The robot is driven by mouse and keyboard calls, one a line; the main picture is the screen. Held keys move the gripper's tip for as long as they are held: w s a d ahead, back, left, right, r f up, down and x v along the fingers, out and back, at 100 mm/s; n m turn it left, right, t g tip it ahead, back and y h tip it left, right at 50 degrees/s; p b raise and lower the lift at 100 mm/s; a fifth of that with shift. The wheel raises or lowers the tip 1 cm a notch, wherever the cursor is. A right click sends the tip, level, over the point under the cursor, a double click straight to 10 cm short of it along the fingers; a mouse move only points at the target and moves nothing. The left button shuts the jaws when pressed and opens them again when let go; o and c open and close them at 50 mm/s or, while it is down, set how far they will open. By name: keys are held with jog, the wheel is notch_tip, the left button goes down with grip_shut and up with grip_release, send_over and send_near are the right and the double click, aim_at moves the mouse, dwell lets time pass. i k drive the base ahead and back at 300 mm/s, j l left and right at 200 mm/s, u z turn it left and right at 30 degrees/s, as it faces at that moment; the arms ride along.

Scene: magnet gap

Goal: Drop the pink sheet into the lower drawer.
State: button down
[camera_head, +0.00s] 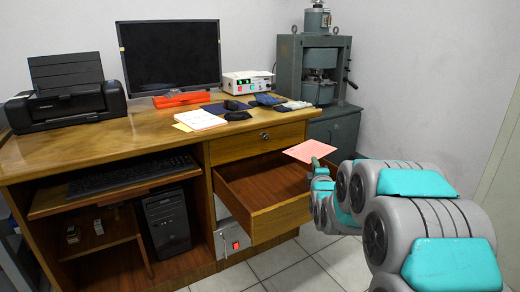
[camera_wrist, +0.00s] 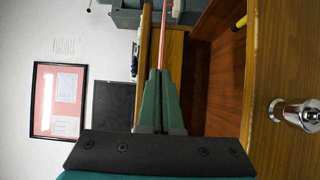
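The pink sheet (camera_head: 309,151) is held out flat above the right part of the open lower drawer (camera_head: 280,212). It also shows edge-on as a thin pink strip in the wrist view (camera_wrist: 163,35). My gripper (camera_head: 315,163) is shut on the sheet's near edge. In the wrist view my green fingers (camera_wrist: 159,75) are together, with the sheet standing out beyond their tips. The drawer's bare brown inside also shows in the wrist view (camera_wrist: 225,85), beside my fingers.
The upper drawer (camera_head: 257,142) is shut. The desk top (camera_head: 150,130) bears a printer (camera_head: 65,100), a monitor (camera_head: 170,57), papers (camera_head: 199,119) and a white instrument (camera_head: 248,83). A grey-green machine (camera_head: 318,70) stands behind, right. A metal knob (camera_wrist: 298,113) shows at right in the wrist view.

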aim_at(271, 193)
jog(key=k+j, duration=0.15)
jog(key=j, duration=0.25)
jog(key=k+j+u, duration=0.1)
jog(key=j, duration=0.25)
jog(key=k+j, duration=0.15)
jog(key=j, duration=0.25)
jog(key=k+j+u, duration=0.1)
jog(key=j, duration=0.3)
jog(key=k+j, duration=0.1)
jog(key=j, duration=0.25)
jog(key=k+j+u, duration=0.1)
jog(key=j, duration=0.3)
jog(key=i+j, duration=0.1)
jog(key=j, duration=0.3)
jog(key=i+l, duration=0.2)
jog(key=i, duration=0.15)
jog(key=i+l, duration=0.2)
jog(key=i, duration=0.15)
